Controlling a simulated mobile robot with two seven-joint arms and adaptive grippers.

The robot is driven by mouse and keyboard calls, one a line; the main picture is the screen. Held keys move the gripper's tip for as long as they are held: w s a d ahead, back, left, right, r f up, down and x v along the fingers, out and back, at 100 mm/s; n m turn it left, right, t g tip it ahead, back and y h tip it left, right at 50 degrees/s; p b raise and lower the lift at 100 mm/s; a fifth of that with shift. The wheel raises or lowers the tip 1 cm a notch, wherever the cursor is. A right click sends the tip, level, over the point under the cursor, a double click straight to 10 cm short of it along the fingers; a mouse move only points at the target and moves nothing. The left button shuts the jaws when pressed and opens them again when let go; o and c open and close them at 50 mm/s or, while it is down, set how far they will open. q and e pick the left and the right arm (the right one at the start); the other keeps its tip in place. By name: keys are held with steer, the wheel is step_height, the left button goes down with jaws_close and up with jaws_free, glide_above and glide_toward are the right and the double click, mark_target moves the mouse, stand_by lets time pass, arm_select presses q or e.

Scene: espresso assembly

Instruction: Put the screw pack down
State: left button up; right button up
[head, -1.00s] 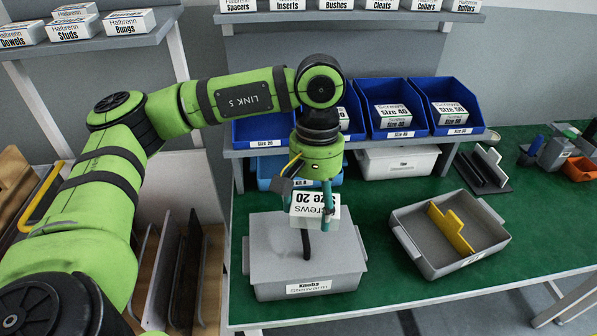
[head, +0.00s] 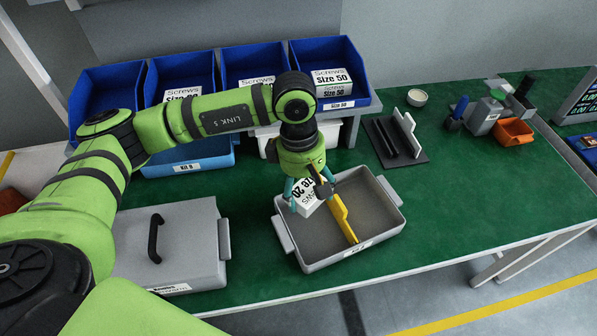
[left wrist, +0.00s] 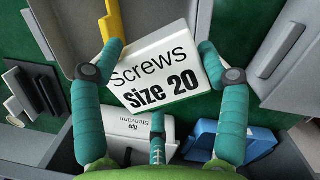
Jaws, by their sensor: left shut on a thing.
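The screw pack (head: 304,205) is a white box printed "Screws Size 20". My left gripper (head: 308,195) is shut on it; in the left wrist view the pack (left wrist: 160,72) sits between the teal fingers, label toward the camera. In the head view the pack is tilted and overlaps the left compartment of the open grey tray (head: 298,259), left of the yellow divider (head: 343,222). I cannot tell whether it touches the tray floor. The divider also shows in the left wrist view (left wrist: 112,20). My right gripper is not in view.
A lidded grey box (head: 185,240) with a black handle stands left of the tray. Blue screw bins (head: 345,104) stand behind, with a blue kit bin (head: 190,157) below. A dark rack (head: 396,142) and orange bin (head: 513,132) are to the right. Green table is clear right of the tray.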

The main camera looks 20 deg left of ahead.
arm_select(q)
step_height(320, 180, down, 6)
steer(key=d+n+t, duration=0.1)
steer(key=n, duration=0.9)
steer(key=shift+w+d+n+p, duration=0.3)
steer(key=shift+d+p, duration=0.1)
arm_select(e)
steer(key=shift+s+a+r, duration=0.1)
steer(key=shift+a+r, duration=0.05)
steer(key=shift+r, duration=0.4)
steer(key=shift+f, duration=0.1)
arm_select(q)
step_height(320, 180, down, 7)
steer(key=b, duration=0.8)
steer(key=shift+f, duration=0.2)
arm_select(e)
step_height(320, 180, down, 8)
arm_select(q)
steer(key=shift+f+b, duration=0.1)
steer(key=shift+b, duration=0.6)
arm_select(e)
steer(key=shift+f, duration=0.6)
